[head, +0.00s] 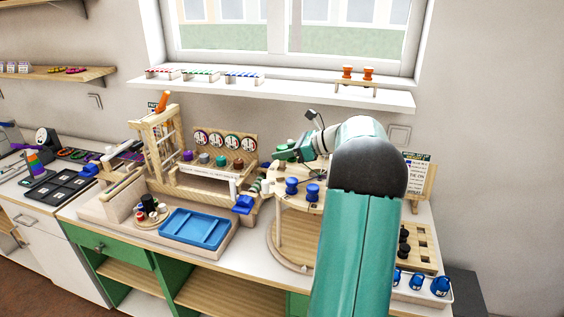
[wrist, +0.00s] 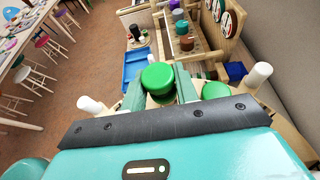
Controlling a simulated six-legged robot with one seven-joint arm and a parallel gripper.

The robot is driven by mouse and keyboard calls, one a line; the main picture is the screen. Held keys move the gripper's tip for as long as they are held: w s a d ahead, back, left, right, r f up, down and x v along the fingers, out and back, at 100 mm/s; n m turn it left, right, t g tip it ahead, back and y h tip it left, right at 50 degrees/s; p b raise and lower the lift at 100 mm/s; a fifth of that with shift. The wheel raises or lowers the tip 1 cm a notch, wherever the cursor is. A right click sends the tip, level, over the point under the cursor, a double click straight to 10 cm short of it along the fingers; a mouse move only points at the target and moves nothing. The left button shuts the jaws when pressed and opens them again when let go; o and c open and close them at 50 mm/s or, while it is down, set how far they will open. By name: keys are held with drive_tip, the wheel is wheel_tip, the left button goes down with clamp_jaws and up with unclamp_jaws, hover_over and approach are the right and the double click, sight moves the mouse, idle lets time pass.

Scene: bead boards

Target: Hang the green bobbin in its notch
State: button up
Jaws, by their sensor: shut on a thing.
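My gripper (wrist: 160,88) is shut on a green bobbin (wrist: 157,76), with one finger on each side of it in the wrist view. A second green bobbin (wrist: 215,91) sits just right of the fingers, apart from the held one. In the head view my gripper (head: 287,154) is over the back of a round wooden stand (head: 277,190), partly hidden by my arm. I cannot make out the green bobbin's notch; the fingers and bobbin cover that part of the stand.
Left of the stand is a wooden bench rig with a blue tray (head: 195,228) and a row of colored spools (head: 204,158). A wooden board with dark knobs (head: 424,246) and a white tray of blue pieces (head: 417,281) are at right. A window shelf (head: 300,94) runs above.

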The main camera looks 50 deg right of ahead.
sight(282, 165)
drive_tip(key=shift+w+a+f, duration=0.1)
drive_tip(key=shift+w+f, duration=0.05)
drive_tip(key=shift+f, duration=0.75)
drive_tip(key=shift+w+f, duration=0.1)
drive_tip(key=shift+f, duration=0.75)
drive_tip(key=shift+c, duration=0.5)
drive_tip(key=shift+f, duration=0.25)
drive_tip(key=o, duration=0.8)
